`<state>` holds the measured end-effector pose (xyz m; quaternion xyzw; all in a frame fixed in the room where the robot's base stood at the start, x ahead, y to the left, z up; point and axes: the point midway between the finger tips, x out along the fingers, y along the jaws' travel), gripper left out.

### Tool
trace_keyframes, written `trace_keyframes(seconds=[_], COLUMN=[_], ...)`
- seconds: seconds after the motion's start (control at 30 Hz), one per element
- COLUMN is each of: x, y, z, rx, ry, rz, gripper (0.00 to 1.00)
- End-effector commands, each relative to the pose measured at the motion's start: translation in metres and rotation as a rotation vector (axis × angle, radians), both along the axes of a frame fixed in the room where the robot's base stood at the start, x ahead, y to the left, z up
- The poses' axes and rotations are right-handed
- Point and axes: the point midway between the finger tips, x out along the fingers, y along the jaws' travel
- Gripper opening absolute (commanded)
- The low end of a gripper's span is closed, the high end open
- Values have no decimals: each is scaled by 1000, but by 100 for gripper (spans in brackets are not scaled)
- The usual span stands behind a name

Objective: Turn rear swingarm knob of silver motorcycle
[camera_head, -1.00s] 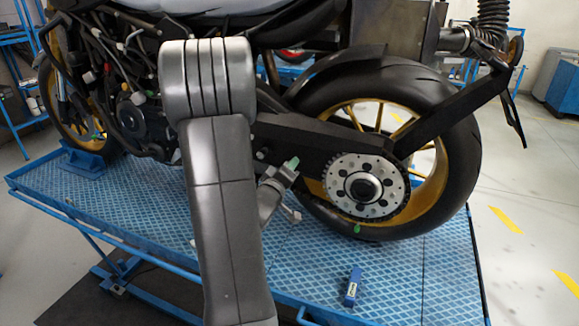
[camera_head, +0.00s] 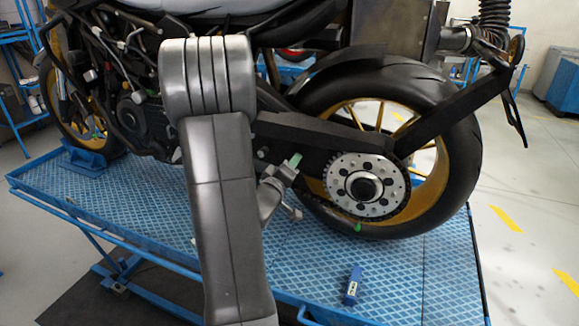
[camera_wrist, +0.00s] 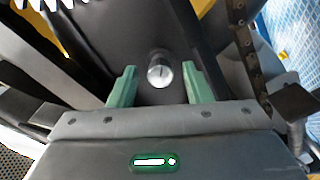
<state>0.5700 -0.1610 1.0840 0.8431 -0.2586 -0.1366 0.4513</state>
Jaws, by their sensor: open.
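The silver round knob (camera_wrist: 160,71), with a dark slot line on its face, stands out from the dark swingarm in the wrist view. My gripper (camera_wrist: 159,69) is open, with one green finger on each side of the knob. A gap shows on both sides, wider on the left, and I see no contact. In the head view my gripper (camera_head: 292,164) is beside the black swingarm (camera_head: 315,137), left of the rear sprocket. My own arm hides part of the motorcycle there, and I cannot make out the knob for certain.
The motorcycle stands on a blue lift table (camera_head: 300,258). The rear wheel (camera_head: 462,165) and the silver sprocket (camera_head: 347,193) are right of my gripper. A small blue object (camera_head: 353,285) lies on the table's front part. A chain (camera_wrist: 256,60) runs at the right in the wrist view.

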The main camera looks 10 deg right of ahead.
Motion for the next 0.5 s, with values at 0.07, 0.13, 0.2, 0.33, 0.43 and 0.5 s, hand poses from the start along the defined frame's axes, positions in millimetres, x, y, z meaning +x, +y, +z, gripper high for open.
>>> trace_keyframes(seconds=[0.07, 0.13, 0.2, 0.33, 0.43, 0.5], x=[-4, -11, -22, -47, -67, -79], y=[4, 8, 16, 33, 47, 56], z=[-1, -1, -2, -2, -1, 0], rx=[0, 0, 1, 0, 0, -1], ry=[0, -1, -1, -1, -2, -3], rz=[1, 2, 4, 5, 6, 6], gripper=[45, 45, 45, 45, 45, 45])
